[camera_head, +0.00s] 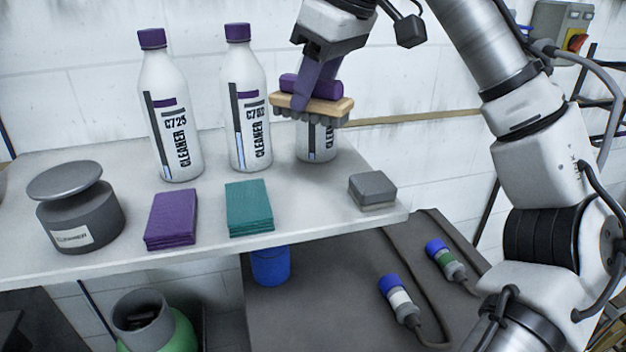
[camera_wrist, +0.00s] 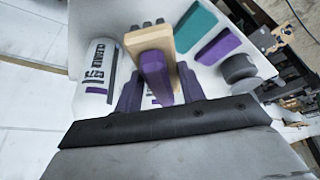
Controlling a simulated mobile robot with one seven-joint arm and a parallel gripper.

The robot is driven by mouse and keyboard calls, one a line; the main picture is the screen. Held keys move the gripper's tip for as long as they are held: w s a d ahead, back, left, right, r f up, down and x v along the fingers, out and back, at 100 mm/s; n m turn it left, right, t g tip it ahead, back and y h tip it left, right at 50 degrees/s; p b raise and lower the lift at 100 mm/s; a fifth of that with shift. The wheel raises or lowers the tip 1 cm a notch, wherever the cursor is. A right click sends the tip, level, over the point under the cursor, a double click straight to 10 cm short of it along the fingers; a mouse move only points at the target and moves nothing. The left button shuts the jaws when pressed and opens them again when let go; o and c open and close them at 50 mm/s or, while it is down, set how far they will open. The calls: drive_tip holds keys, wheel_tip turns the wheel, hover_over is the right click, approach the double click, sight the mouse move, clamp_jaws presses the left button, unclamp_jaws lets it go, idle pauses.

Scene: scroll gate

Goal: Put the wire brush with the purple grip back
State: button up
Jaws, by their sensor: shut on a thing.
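The wire brush (camera_head: 322,106) has a purple grip on a tan wooden block, with dark bristle tufts pointing down. My gripper (camera_head: 312,88) is shut on its purple grip and holds it in the air above the shelf, in front of a cleaner bottle (camera_head: 318,143) that it partly hides. In the wrist view the brush (camera_wrist: 159,60) sits between the purple fingers of my gripper (camera_wrist: 156,88). The bristles are mostly hidden there behind the block.
Two cleaner bottles (camera_head: 171,120) (camera_head: 246,110) stand on the shelf (camera_head: 330,215). A purple cloth stack (camera_head: 171,219), a teal cloth stack (camera_head: 249,208), a grey block (camera_head: 372,190) and a dark lidded pot (camera_head: 80,212) stand near its front. Two connectors (camera_head: 399,300) (camera_head: 445,260) lie lower right.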

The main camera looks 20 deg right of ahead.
sight(349, 103)
wheel_tip(349, 103, down, 14)
drive_tip(key=shift+r+p, duration=0.15)
drive_tip(key=shift+p, duration=0.45)
drive_tip(key=shift+w, duration=0.1)
drive_tip(key=o, duration=0.5)
drive_tip(key=shift+f, duration=0.2)
drive_tip(key=o, duration=0.4)
drive_tip(key=shift+o, duration=0.2)
drive_tip(key=b+v, duration=0.2)
drive_tip(key=v, duration=1)
drive_tip(key=shift+r, duration=0.2)
